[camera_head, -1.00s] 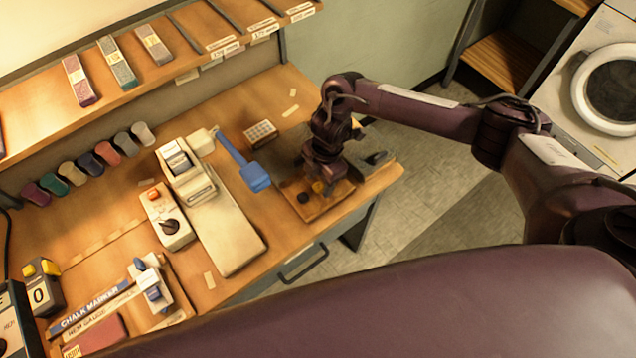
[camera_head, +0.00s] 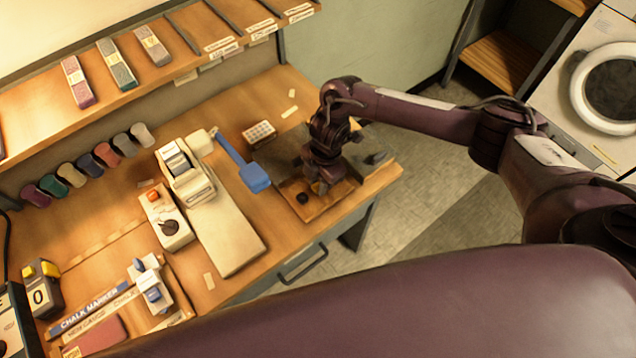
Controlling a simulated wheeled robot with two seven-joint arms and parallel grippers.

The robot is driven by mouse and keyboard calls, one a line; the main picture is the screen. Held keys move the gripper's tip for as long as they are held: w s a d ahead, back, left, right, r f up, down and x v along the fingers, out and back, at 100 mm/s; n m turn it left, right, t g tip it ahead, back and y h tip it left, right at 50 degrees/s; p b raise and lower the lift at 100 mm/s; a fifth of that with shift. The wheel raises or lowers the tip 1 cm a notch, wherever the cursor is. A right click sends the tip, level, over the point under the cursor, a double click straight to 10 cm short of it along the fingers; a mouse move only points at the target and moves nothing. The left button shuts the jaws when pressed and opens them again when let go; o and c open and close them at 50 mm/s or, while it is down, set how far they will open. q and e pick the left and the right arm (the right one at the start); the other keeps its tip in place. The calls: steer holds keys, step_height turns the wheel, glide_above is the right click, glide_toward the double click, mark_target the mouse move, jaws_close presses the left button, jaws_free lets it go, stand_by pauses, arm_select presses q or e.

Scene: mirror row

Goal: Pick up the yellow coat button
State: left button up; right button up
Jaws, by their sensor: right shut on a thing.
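My right gripper (camera_head: 319,188) reaches down into a small wooden tray (camera_head: 318,211) at the right end of the workbench. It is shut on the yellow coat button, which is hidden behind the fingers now. A dark button (camera_head: 302,198) lies in the tray just left of the fingers. I cannot tell whether the gripper is clear of the tray floor. My left gripper is not in view.
A blue scoop-like tool (camera_head: 243,163) and a pale button card (camera_head: 259,133) lie left of the tray. A sewing machine-like white device (camera_head: 186,172) stands further left. A dark grey object (camera_head: 376,157) sits right behind the tray.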

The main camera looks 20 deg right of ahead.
mark_target(318, 185)
step_height(318, 185, up, 6)
steer(key=shift+b, duration=0.45)
step_height(318, 185, up, 14)
steer(key=p, duration=0.2)
